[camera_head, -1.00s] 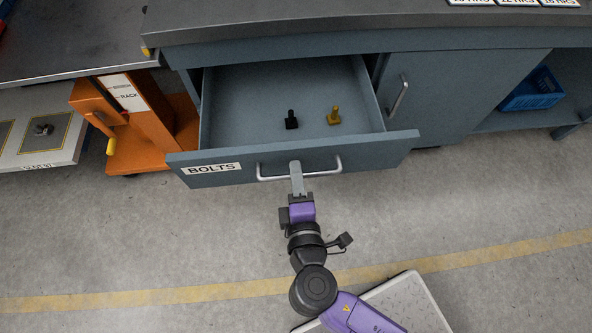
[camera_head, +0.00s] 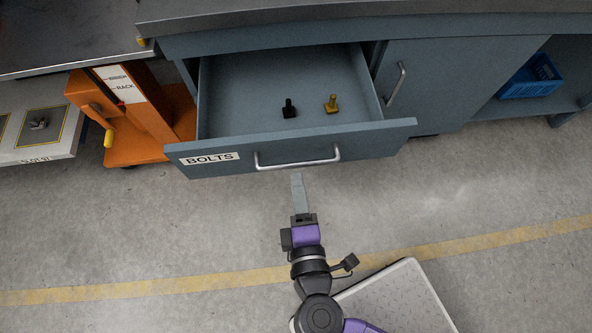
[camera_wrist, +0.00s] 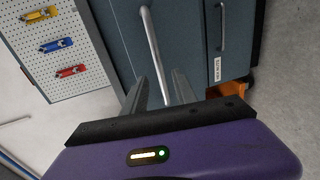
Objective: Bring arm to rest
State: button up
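My gripper (camera_head: 297,178) is just in front of the drawer handle (camera_head: 298,158), apart from it. In the wrist view my gripper (camera_wrist: 158,85) shows two grey fingers with a gap between them, and nothing is held. The handle bar (camera_wrist: 152,45) shows beyond and between the fingers. The drawer (camera_head: 330,147), labelled BOLTS, stands pulled out.
An orange rack cart (camera_head: 150,125) stands left of the drawer. A closed cabinet door (camera_head: 440,90) and a blue crate (camera_head: 530,80) are to the right. A pegboard (camera_wrist: 62,50) with coloured items shows in the wrist view.

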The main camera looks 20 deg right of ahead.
jog(key=shift+s+a+r, duration=0.1)
jog(key=shift+s+a, duration=0.05)
jog(key=shift+s, duration=0.3)
jog(key=shift+a, duration=0.1)
jog(key=s+a+m+g+y, duration=0.1)
jog(key=s+a+m+y, duration=0.35)
jog(key=y, duration=0.35)
jog(key=s+d+r+m+t+h, duration=0.1)
jog(key=s+d+r+m+h, duration=0.1)
jog(key=s+d+r+m, duration=0.4)
jog(key=s+d+r+m+h, duration=0.1)
jog(key=s+d+r+m, duration=0.35)
jog(key=d, duration=0.45)
notch_tip(320, 180, up, 12)
jog(key=s+p, duration=0.1)
jog(key=p, duration=1.2)
jog(key=shift+a+n, duration=0.2)
jog(key=shift+n, duration=0.1)
jog(key=shift+s, duration=0.1)
